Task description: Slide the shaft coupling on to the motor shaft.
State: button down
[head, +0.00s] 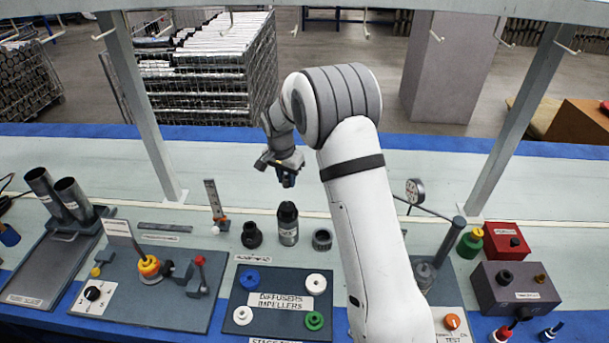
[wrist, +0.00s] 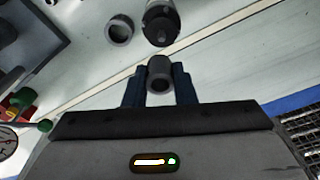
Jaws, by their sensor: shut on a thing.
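My gripper (wrist: 159,84) is shut on the shaft coupling (wrist: 159,70), a small dark grey sleeve with an open bore, held between two blue fingers. In the head view my gripper (head: 287,181) hangs above the bench, and the coupling cannot be made out clearly there. The motor (head: 288,228), a grey cylinder with a black top, stands upright on the bench below my gripper. In the wrist view the motor (wrist: 162,22) is at the top edge, partly cut off, with its small shaft (wrist: 161,38) showing. The coupling is apart from the shaft.
A grey ring (head: 322,240) stands right of the motor and a black fitting (head: 251,235) left of it. A diffusers and impellers board (head: 278,300) lies in front. A pump board (head: 150,280) is at left; red (head: 506,240) and dark (head: 515,287) boxes are at right.

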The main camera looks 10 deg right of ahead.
aim_at(287, 201)
jog(key=shift+a, duration=0.15)
jog(key=shift+b, duration=0.35)
jog(key=shift+w+f+b, duration=0.15)
jog(key=shift+f+b, duration=1.8)
jog(key=shift+f, duration=0.9)
jog(key=shift+f+b, duration=1.35)
jog(key=shift+f, duration=0.05)
jog(key=c, duration=1.1)
grip_release()
jog(key=shift+r, duration=0.15)
jog(key=r, duration=0.7)
jog(key=shift+s+a+r, duration=0.2)
jog(key=shift+s+r, duration=0.1)
jog(key=shift+s, duration=0.1)
